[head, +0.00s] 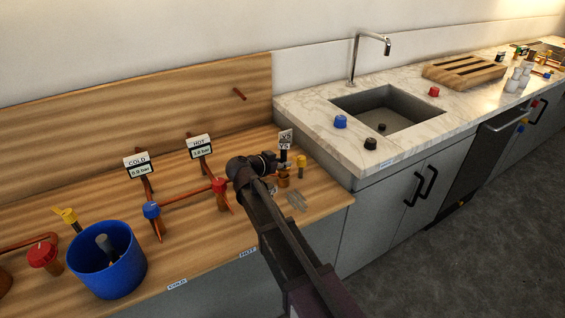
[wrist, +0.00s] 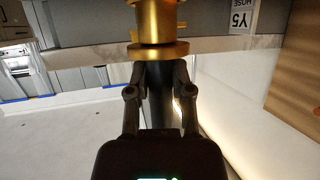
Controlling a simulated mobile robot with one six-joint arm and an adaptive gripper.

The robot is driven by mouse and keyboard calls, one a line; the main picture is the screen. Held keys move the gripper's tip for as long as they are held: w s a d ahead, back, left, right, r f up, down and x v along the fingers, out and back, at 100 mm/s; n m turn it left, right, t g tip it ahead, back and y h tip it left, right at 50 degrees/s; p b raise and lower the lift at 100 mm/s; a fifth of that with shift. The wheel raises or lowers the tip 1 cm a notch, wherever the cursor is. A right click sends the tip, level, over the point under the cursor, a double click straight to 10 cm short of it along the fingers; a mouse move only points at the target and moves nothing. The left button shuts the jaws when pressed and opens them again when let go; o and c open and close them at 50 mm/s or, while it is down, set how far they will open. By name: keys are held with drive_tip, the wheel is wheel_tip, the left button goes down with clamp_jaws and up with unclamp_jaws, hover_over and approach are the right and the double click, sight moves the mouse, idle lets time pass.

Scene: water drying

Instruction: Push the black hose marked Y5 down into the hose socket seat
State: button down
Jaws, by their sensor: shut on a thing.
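The black hose (wrist: 158,98) runs between the two fingers of my gripper (wrist: 158,72) in the wrist view. The fingers are closed on its sides. The hose meets a brass collar, part of the socket seat (wrist: 159,28); how deep it sits inside cannot be told. A white label reading Y5 HOSE (wrist: 243,15) shows upside down at the upper right. In the head view, the Y5 sign (head: 286,136) stands just behind my gripper (head: 272,163), and the brass seat (head: 284,181) shows below. My gripper and arm hide part of the hose there.
A yellow-topped valve (head: 301,161) stands close on the right and a red valve (head: 219,186) on the left. A grey clip-like part (head: 298,201) lies on the wooden counter in front. A blue bucket (head: 107,262) and copper pipes are further left; the sink (head: 387,108) is at right.

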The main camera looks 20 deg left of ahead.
drive_tip(key=shift+f+b, duration=1.25)
drive_tip(key=shift+f, duration=0.05)
drive_tip(key=shift+c, duration=2.2)
unclamp_jaws()
drive_tip(key=shift+r, duration=0.2)
wheel_tip(320, 180, up, 16)
drive_tip(key=p, duration=1.6)
hover_over(283, 141)
drive_tip(key=shift+f, duration=0.2)
